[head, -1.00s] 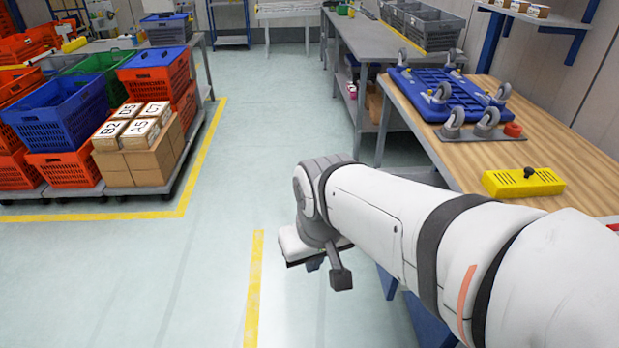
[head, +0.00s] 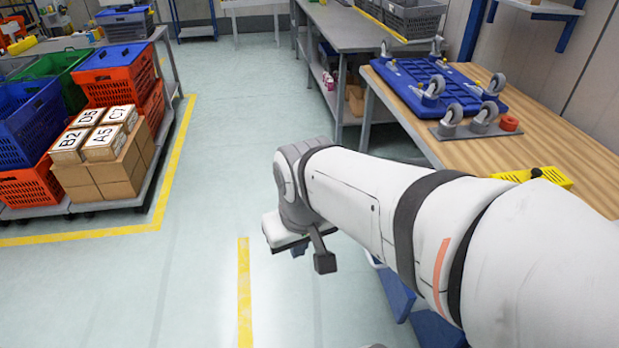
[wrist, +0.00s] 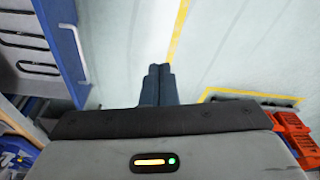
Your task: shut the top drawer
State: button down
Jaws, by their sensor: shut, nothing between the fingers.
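My gripper (wrist: 157,72) is shut and empty, its two dark fingers together over bare floor in the wrist view. In the head view my arm reaches out left of the wooden bench, and the fingers are mostly hidden under the wrist. What looks like an open drawer (wrist: 62,40) shows at the left of the wrist view, with a blue front, a pale bar handle (wrist: 76,52) and a grey inside holding dark, long items. The gripper is right of it, apart from it. In the head view blue panels (head: 396,293) show below my arm; most of the unit is hidden.
A wooden bench (head: 560,135) at the right bears a blue wheeled platform (head: 440,85) and a yellow block (head: 550,177). A cart of orange and blue totes and cardboard boxes (head: 105,170) stands left. The floor (head: 200,270) between is clear.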

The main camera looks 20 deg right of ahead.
jog(key=shift+w+d+f, duration=0.1)
jog(key=shift+d, duration=0.15)
jog(key=w+d+f+n+g+h+b, duration=0.2)
jog(key=w+d+f+n+h+b, duration=0.3)
jog(key=f, duration=0.5)
jog(key=w+d+f+n+g+h+b, duration=0.25)
jog(key=w+f+n+h+b, duration=0.2)
jog(key=f+h, duration=0.4)
jog(key=w+d+f+n+g+h+b, duration=0.35)
jog(key=f+n+b, duration=0.2)
jog(key=f, duration=0.55)
jog(key=x, duration=1.3)
jog(key=shift+w+d+t, duration=0.25)
jog(key=shift+d+t, duration=0.15)
jog(key=shift+d, duration=0.1)
